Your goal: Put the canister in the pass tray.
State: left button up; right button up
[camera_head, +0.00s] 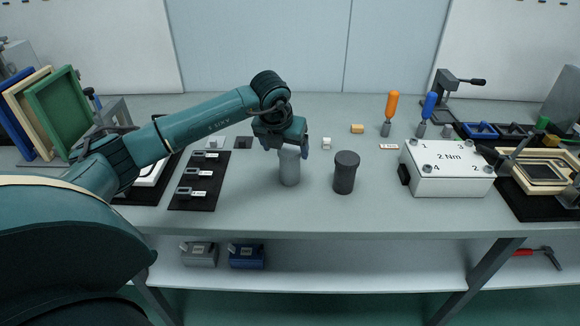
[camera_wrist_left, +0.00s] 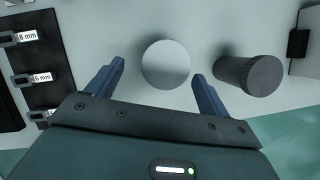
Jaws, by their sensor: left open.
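A light grey cylinder (camera_head: 289,170) stands upright on the bench; its round top shows in the left wrist view (camera_wrist_left: 166,64). A dark grey, lidded cylinder (camera_head: 346,175) stands upright to its right and also shows in the left wrist view (camera_wrist_left: 262,75). I cannot tell which one the task calls the canister. My left gripper (camera_head: 288,149) is open above the light cylinder. In the left wrist view its fingers (camera_wrist_left: 158,72) lie on either side of that cylinder's near part. I cannot make out which thing is the pass tray. My right gripper is not in view.
A black mat with labelled gauges (camera_head: 200,182) lies left of the cylinders. A white box marked 2 Nm (camera_head: 447,174) stands right. Orange (camera_head: 391,110) and blue (camera_head: 428,108) handled drivers stand behind. Bare bench lies in front of the cylinders.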

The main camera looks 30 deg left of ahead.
aim_at(290, 166)
pick_arm(q)
jog(key=x, duration=0.6)
jog(key=shift+w+d+f+p, duration=0.15)
jog(key=shift+d+f+p, duration=0.15)
jog(key=shift+p, duration=0.1)
jog(key=shift+r, duration=0.1)
jog(key=c, duration=1.2)
jog(key=shift+c, duration=0.5)
jog(key=shift+r, duration=0.15)
